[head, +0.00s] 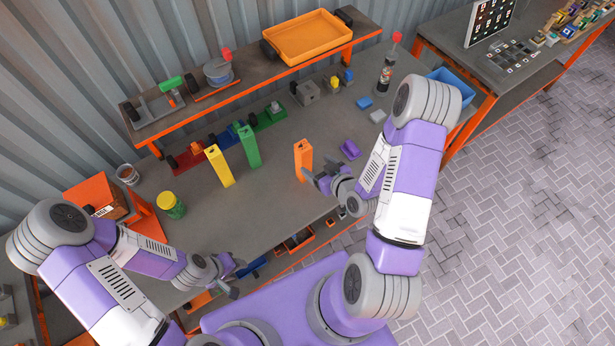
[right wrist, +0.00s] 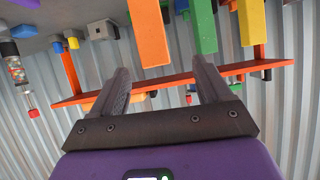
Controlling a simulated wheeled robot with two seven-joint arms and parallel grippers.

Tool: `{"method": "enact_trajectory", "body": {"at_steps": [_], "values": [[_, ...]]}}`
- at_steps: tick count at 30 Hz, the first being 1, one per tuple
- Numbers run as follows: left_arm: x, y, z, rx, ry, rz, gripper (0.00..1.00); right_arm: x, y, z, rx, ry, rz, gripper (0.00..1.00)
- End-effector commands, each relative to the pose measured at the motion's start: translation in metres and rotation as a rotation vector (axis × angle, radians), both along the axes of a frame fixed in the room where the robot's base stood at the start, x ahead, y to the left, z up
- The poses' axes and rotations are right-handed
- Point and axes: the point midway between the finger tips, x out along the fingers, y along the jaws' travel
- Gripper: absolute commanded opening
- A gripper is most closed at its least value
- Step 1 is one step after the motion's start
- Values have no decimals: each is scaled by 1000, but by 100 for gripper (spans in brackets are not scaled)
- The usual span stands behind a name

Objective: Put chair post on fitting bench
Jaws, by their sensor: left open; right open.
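Three upright posts stand on the grey bench (head: 265,205): an orange one (head: 303,158), a green one (head: 249,147) and a yellow one (head: 220,166). I cannot tell which is the chair post. My right gripper (head: 314,180) is open beside the orange post's lower part. In the right wrist view, which is upside down, the orange post (right wrist: 150,45) lies ahead of the gap between the open fingers (right wrist: 160,78); the green post (right wrist: 203,28) and yellow post (right wrist: 252,22) are further off. My left gripper (head: 236,280) is open and empty near the bench's front edge.
Red, blue and green fittings (head: 270,116) line the bench's back, below a raised shelf (head: 245,83) with an orange tray (head: 308,38). A purple block (head: 350,150) lies right of the orange post. A yellow-green jar (head: 171,205) stands at left. Bench between the grippers is clear.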

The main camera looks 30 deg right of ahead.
Motion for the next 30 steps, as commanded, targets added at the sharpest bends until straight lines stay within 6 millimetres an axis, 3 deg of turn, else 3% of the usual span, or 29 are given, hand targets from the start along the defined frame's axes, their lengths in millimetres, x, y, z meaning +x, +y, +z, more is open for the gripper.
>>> {"method": "enact_trajectory", "body": {"at_steps": [2,6,11,15,18,30], "values": [[0,0,0,0,0,0,43,-6,21,-25,51,129,9,78],[0,0,-1,0,0,0,43,-39,67,-78,167,467,-7,78],[0,0,-1,0,0,0,43,-93,117,-113,275,835,-52,78],[0,0,-1,0,0,0,43,-128,143,-122,324,1042,-90,78],[0,0,-1,0,0,0,43,-139,151,-123,338,1105,-105,78],[0,0,0,0,0,0,43,-141,152,-123,340,1114,-107,78]]}}
